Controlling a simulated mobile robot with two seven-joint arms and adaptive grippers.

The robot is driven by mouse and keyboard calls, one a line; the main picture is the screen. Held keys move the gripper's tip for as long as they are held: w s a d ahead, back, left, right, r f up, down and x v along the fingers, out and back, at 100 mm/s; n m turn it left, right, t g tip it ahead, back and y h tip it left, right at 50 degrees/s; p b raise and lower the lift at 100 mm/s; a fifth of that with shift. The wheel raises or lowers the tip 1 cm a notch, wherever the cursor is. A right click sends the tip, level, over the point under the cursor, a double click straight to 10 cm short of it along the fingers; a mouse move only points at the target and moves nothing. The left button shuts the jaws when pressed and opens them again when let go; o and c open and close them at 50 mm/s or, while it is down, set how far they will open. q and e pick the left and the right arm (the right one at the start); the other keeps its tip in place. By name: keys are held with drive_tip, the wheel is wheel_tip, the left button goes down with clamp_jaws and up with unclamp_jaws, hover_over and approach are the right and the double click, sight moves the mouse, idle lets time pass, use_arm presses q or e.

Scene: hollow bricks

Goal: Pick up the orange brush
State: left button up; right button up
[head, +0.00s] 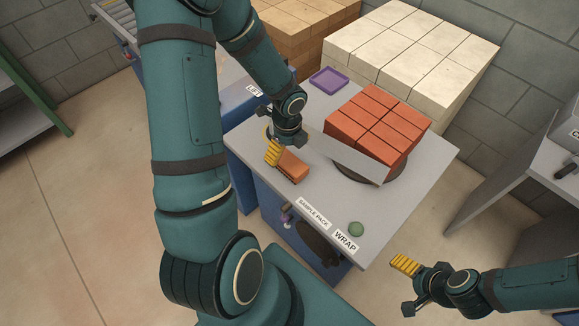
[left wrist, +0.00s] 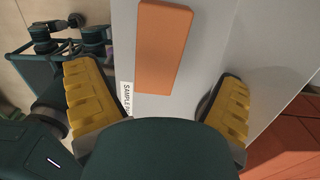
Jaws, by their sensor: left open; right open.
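The orange brush (head: 292,167) lies on the grey table (head: 240,139), near its left front side. It is a flat orange block with a darker underside. In the left wrist view the brush (left wrist: 163,45) is a plain orange rectangle ahead of the gap between the fingers. My left gripper (head: 273,152), with yellow finger pads, is open, just above and beside the brush's left end in the head view. The left wrist view shows its pads (left wrist: 160,105) wide apart with nothing between them. My right gripper (head: 404,265) is open and empty, off the table's front right.
A stack of red bricks (head: 378,120) stands on a dark round turntable (head: 392,182), with a grey plate (head: 345,158) along its near side. A purple tray (head: 329,77) lies at the back. A green button (head: 356,229) is near the front corner. Pale blocks (head: 410,50) stand behind.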

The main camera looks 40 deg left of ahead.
sight(289, 161)
use_arm(q)
wheel_tip(289, 161, down, 3)
drive_tip(key=shift+w+r+b, duration=0.1)
drive_tip(key=shift+r+b, duration=0.05)
drive_tip(key=shift+b, duration=0.15)
drive_tip(key=f, duration=0.1)
drive_tip(key=f+b, duration=0.1)
drive_tip(key=f, duration=0.1)
drive_tip(key=f+b, duration=0.1)
drive_tip(key=shift+s+d+f, duration=0.2)
drive_tip(key=shift+d+f, duration=0.05)
drive_tip(key=shift+d, duration=0.1)
drive_tip(key=shift+f, duration=0.4)
drive_tip(key=shift+r, duration=0.1)
drive_tip(key=shift+c, duration=0.8)
drive_tip(key=c, duration=1.2)
